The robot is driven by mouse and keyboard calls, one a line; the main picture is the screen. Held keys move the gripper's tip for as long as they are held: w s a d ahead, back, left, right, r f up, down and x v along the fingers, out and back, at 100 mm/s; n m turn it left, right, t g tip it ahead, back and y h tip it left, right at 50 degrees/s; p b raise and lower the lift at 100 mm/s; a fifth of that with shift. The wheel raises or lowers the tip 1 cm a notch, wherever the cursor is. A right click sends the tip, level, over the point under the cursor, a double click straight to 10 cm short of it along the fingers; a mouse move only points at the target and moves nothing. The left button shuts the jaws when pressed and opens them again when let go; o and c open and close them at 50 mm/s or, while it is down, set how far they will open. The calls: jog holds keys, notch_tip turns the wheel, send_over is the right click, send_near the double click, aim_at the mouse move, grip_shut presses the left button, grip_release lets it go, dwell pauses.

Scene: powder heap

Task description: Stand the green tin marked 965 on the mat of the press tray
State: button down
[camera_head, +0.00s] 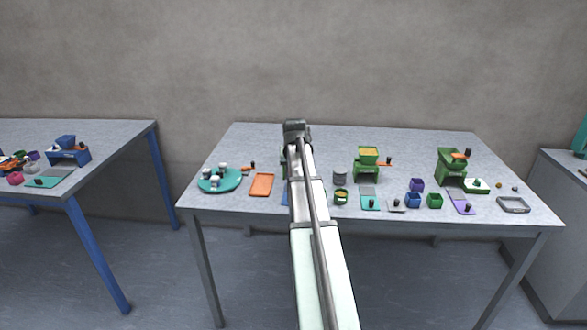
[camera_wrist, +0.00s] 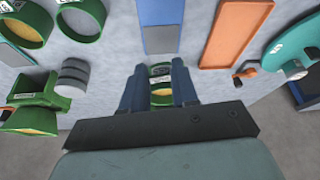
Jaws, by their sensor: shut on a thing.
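In the wrist view my gripper (camera_wrist: 158,88) is shut on a green tin (camera_wrist: 160,71) with yellow contents and a pale label. I cannot read its number. My arm hides the tin in the head view. A blue tray with a grey mat (camera_wrist: 160,38) lies beyond the fingers, apart from the tin; its blue edge shows beside my arm in the head view (camera_head: 285,201). I cannot tell for certain that it is the press tray. Two other green tins (camera_wrist: 27,24) (camera_wrist: 84,17) show at the upper left of the wrist view.
An orange tray (camera_wrist: 237,32) and a round teal tray with small cups (camera_head: 232,186) lie left of my arm in the head view. A grey cylinder (camera_head: 340,178), a green machine (camera_head: 367,176) and small boxes stand to the right. Clear table (camera_head: 415,145) lies behind them.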

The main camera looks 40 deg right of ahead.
jog(key=shift+f, duration=2.6)
jog(key=shift+a+f, duration=0.1)
jog(key=shift+f, duration=0.35)
jog(key=shift+c, duration=1.9)
grip_release()
jog(key=shift+r, duration=0.1)
notch_tip(320, 180, up, 7)
